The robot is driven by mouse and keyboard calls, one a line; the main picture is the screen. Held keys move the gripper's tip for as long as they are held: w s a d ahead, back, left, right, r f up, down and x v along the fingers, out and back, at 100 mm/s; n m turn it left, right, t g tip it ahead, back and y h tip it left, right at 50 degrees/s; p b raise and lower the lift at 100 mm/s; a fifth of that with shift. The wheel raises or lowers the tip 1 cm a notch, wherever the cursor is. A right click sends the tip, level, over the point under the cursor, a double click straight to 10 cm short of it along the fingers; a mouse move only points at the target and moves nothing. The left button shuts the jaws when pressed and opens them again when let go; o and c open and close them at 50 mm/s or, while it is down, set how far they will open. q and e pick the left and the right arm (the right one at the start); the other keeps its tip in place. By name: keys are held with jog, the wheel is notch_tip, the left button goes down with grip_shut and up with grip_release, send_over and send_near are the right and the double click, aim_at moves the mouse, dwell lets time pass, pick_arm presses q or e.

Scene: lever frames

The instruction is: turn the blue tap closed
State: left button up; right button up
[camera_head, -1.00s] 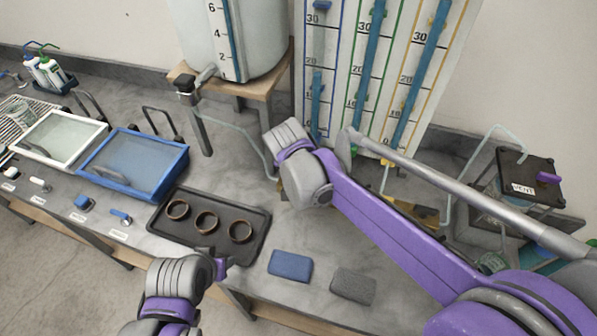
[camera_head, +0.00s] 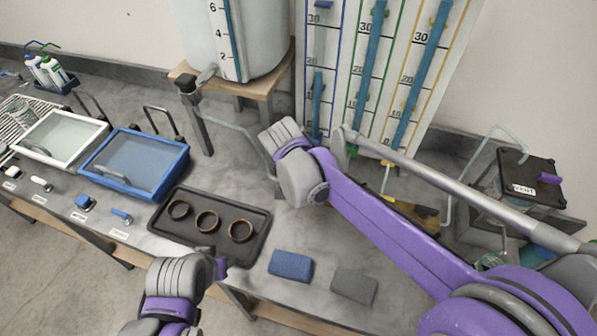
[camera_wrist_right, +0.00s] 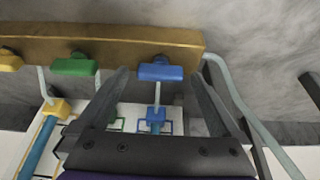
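The blue tap (camera_wrist_right: 160,72) shows in the right wrist view, at the right end of a brass bar (camera_wrist_right: 110,42). Its handle lies along the bar, across the pale tube beneath it. My right gripper (camera_wrist_right: 162,76) is open. Its dark fingers appear to either side of the blue handle, with gaps; I cannot tell how far off the handle is in depth. In the head view my purple right arm (camera_head: 385,220) hides the blue tap and the right fingers. My left gripper (camera_head: 212,258) is low in the head view, away from the bar; its fingers are too small to judge.
A green tap (camera_wrist_right: 75,66) and a yellow tap (camera_wrist_right: 10,61) sit along the same bar. A tube (camera_wrist_right: 235,95) bends past its right end. The gauge board (camera_head: 345,60) stands behind. A tray with rings (camera_head: 262,222) and two pads lie on the bench.

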jog(key=v, duration=1.1)
jog(key=shift+p, duration=0.3)
jog(key=shift+f, duration=0.1)
jog(key=s+d+f+n, duration=0.1)
jog(key=s+d+f, duration=0.3)
jog(key=s+d, duration=0.2)
jog(key=s+d+f+n+y, duration=0.1)
jog(key=s+d+f, duration=0.3)
jog(key=d, duration=0.3)
jog(key=s+d+f+n+t, duration=0.1)
jog(key=s+d+f, duration=0.3)
jog(key=s+d, duration=0.2)
jog(key=shift+s+d+f+n, duration=0.15)
jog(key=shift+s+n, duration=0.25)
jog(key=shift+s, duration=0.5)
